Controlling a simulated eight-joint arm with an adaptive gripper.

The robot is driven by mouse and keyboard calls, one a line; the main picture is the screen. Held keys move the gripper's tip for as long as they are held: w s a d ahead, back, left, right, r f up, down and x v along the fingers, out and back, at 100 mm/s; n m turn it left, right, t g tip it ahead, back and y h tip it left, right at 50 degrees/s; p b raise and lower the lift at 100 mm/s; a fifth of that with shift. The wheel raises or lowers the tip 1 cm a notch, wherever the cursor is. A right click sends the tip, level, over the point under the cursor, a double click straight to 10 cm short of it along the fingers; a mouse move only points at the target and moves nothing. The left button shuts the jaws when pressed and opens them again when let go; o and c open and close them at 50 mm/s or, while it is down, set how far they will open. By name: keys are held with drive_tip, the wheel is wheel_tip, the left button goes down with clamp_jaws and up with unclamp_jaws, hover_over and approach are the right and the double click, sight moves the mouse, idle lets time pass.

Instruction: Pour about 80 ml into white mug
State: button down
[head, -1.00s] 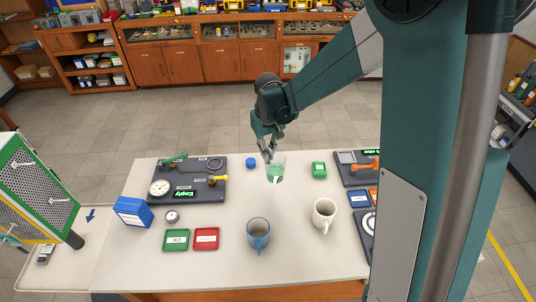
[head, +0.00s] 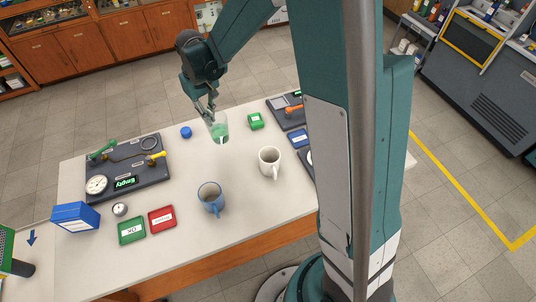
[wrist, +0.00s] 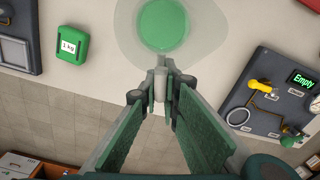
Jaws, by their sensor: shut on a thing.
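My gripper (head: 208,112) is shut on the handle of a clear jug (head: 220,121) holding green liquid. In the wrist view the fingertips (wrist: 161,88) pinch the pale handle (wrist: 160,82), and the green liquid (wrist: 163,25) shows inside the clear rim. The jug looks upright, near the far side of the table; I cannot tell if its base touches the tabletop. The white mug (head: 269,162) stands upright on the table, to the right of the jug and nearer the front. It is apart from the jug and outside the wrist view.
A blue mug (head: 210,199) stands at the front. A green 1 kg weight (wrist: 68,45) and a blue cap (head: 186,132) flank the jug. A gauge board (head: 128,170) is left, with green (head: 131,231) and red (head: 161,219) trays before it. The table (head: 185,175) between is clear.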

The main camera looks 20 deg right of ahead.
drive_tip(key=s+d+f+m+b, duration=0.2)
drive_tip(key=d+b, duration=0.1)
drive_tip(key=d, duration=0.6)
drive_tip(key=s+d+f+m+b, duration=0.2)
drive_tip(key=d+m+b, duration=0.1)
drive_tip(key=d, duration=0.6)
drive_tip(key=s+d+f+m+b, duration=0.2)
drive_tip(key=d+b, duration=0.2)
drive_tip(key=d, duration=0.5)
drive_tip(key=shift+s+d+f+m, duration=0.15)
drive_tip(key=shift+s+d+m, duration=0.05)
drive_tip(key=shift+s+m, duration=0.1)
drive_tip(key=shift+s+d+f+m+b, duration=0.1)
drive_tip(key=shift+s+d+m+b, duration=0.1)
drive_tip(key=shift+d, duration=0.25)
drive_tip(key=shift+s+d+m+b, duration=0.1)
drive_tip(key=shift+s+d, duration=0.05)
drive_tip(key=shift+d, duration=0.25)
drive_tip(key=shift+a, duration=0.1)
drive_tip(key=s+a+r+t+h, duration=0.4)
drive_tip(key=a+r+t+h, duration=0.2)
drive_tip(key=r+h, duration=0.3)
drive_tip(key=shift+h, duration=0.3)
